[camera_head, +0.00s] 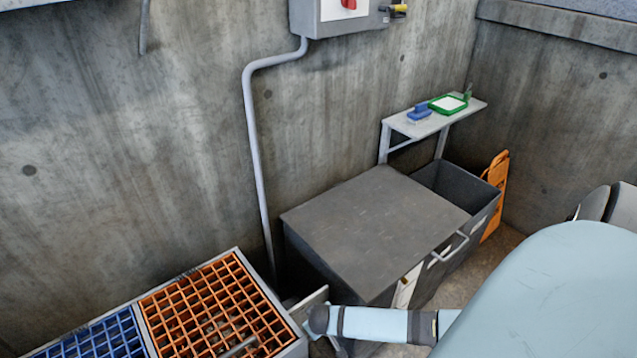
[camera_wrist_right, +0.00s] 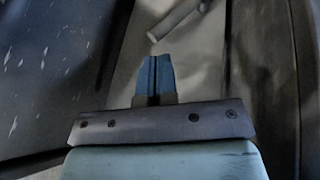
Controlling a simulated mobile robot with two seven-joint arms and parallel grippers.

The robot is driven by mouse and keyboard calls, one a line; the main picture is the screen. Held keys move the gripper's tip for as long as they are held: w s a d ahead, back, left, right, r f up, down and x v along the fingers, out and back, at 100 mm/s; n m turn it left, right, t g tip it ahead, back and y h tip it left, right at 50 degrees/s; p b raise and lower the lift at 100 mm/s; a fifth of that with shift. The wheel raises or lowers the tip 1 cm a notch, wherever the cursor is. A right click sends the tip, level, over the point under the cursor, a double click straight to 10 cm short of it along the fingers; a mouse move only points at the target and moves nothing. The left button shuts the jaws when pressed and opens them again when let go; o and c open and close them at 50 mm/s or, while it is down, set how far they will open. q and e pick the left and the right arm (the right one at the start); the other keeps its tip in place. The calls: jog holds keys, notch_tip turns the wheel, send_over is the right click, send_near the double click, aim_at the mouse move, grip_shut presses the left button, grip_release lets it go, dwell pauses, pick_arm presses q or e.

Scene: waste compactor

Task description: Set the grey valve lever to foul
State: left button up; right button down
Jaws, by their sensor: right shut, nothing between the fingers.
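In the right wrist view, my right gripper (camera_wrist_right: 155,78) has its blue fingers shut together with nothing between them. A pale grey rod (camera_wrist_right: 178,20) with a blunt end lies just beyond the fingertips, with a small gap in the picture. It may be the grey valve lever, but I cannot tell for sure. No foul marking can be read. In the head view my right arm reaches in from the right to the near corner of the dark cabinet; its fingers cannot be made out there. My left gripper is in neither view.
A dark grey cabinet (camera_head: 375,222) with a front handle stands mid-view. Orange (camera_head: 215,300) and blue (camera_head: 95,340) grids lie at lower left. A wall box (camera_head: 335,20) feeds a grey pipe (camera_head: 254,140). A shelf (camera_head: 400,125) stands behind an open dark bin (camera_head: 455,185).

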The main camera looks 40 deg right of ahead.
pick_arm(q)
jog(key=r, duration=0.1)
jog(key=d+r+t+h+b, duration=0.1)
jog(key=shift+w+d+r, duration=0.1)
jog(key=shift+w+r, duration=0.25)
pick_arm(e)
jog(key=x, duration=0.3)
jog(key=shift+f, duration=0.15)
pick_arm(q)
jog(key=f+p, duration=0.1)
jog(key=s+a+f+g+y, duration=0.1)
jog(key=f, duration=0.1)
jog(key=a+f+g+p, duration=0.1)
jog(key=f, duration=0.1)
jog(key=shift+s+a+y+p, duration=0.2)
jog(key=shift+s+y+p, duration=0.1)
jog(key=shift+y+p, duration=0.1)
pick_arm(e)
jog(key=shift+y, duration=0.7)
jog(key=d+f, duration=0.2)
jog(key=d, duration=0.1)
jog(key=shift+s+d+f, duration=0.15)
jog(key=shift+d, duration=0.2)
